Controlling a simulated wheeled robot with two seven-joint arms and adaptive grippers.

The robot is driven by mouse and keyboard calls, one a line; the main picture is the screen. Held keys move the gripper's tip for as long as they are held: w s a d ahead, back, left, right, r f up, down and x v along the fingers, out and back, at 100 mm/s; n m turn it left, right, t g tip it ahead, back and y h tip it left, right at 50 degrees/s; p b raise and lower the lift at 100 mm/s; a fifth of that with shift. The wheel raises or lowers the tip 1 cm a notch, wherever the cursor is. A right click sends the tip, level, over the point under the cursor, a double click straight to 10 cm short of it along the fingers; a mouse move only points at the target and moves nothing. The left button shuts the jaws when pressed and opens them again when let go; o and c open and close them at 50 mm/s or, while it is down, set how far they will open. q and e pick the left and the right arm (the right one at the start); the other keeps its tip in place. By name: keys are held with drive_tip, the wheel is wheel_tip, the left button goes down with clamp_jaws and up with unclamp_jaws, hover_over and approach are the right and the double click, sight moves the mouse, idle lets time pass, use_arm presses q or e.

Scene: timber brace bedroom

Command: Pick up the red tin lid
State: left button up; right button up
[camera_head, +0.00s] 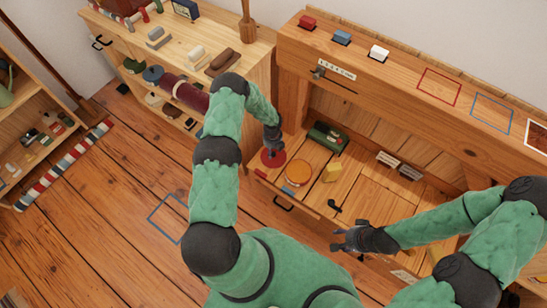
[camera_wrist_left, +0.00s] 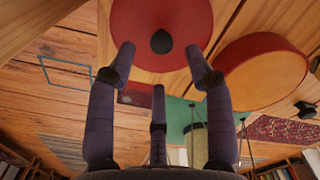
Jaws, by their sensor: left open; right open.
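The red tin lid (camera_head: 274,162), a flat disc, lies at the left end of the wooden desk's surface. My left gripper (camera_head: 272,147) is over it, fingers pointing down and partly hiding it. In the left wrist view the lid (camera_wrist_left: 188,24) has a dark knob in its middle. The open fingers (camera_wrist_left: 160,60) of my left gripper are spread to either side below the knob, with nothing between them. I cannot tell whether the fingertips touch the lid. My right gripper (camera_head: 350,238) is open and empty near the desk's front edge.
A round orange tin (camera_head: 298,173) with a red side stands close right of the lid. A raised shelf (camera_head: 450,122) runs behind. The desk's middle is mostly clear.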

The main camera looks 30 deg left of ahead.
sight(274, 153)
use_arm(q)
drive_tip(key=f+b, duration=0.1)
drive_tip(key=f, duration=0.1)
drive_tip(key=f+b, duration=0.1)
drive_tip(key=shift+w+f, duration=0.4)
drive_tip(key=shift+f+b, duration=0.3)
drive_tip(key=shift+f, duration=0.25)
clamp_jaws()
